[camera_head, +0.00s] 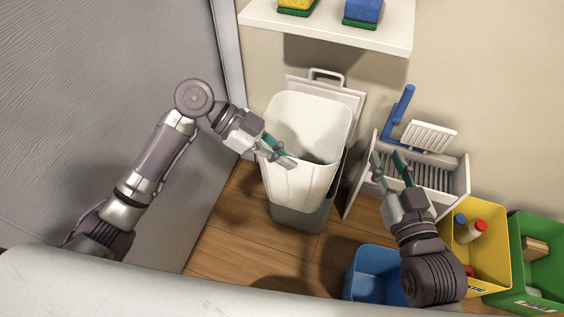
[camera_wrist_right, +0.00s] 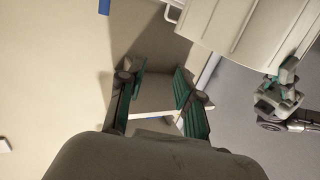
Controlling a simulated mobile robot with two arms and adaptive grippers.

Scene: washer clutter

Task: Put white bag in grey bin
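The white bag (camera_head: 298,186) looks like a tall open-topped white liner, its opening facing up. Its lower part sits in or over the grey bin (camera_head: 300,217), whose darker base shows below it; how deep it sits is unclear. My left gripper (camera_head: 280,156) is at the bag's front left rim, overlapping it; whether its fingers pinch the rim is hidden. It also shows at the right of the right wrist view (camera_wrist_right: 282,92). My right gripper (camera_head: 391,167) is open and empty, right of the bag; its two spread fingers show in the right wrist view (camera_wrist_right: 160,95).
A white slatted rack (camera_head: 455,183) with a blue-handled brush (camera_head: 402,104) stands behind my right gripper. Blue (camera_head: 374,272), yellow (camera_head: 489,262) and green (camera_head: 543,270) bins stand at the lower right. A shelf (camera_head: 335,32) with sponges is above. Wood floor is free at left.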

